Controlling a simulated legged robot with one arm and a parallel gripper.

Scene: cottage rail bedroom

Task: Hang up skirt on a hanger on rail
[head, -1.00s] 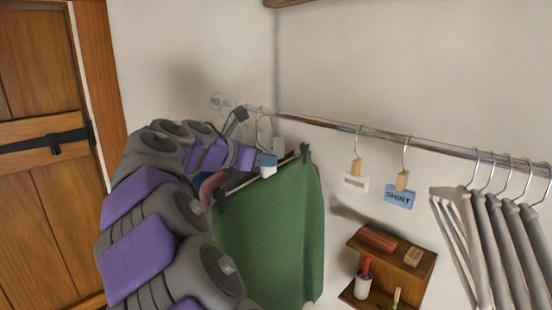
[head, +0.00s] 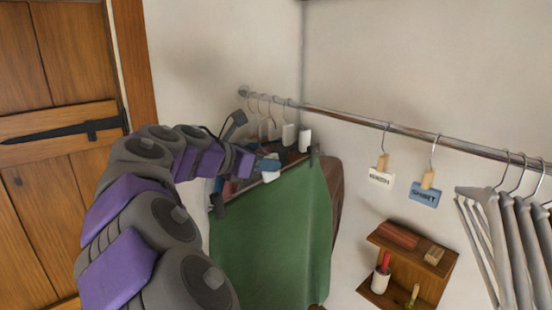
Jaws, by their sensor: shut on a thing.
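The metal rail (head: 400,136) runs from the left wall bracket across to the right. Several hanger hooks (head: 270,100) sit on the rail behind my gripper, with brown and other garments partly hidden by the skirt. I cannot tell whether the held hanger's own hook is on the rail.
Several grey empty hangers (head: 495,225) hang at the right. A small wooden shelf (head: 440,270) with brushes is on the wall below. A wooden door (head: 60,200) is at the left.

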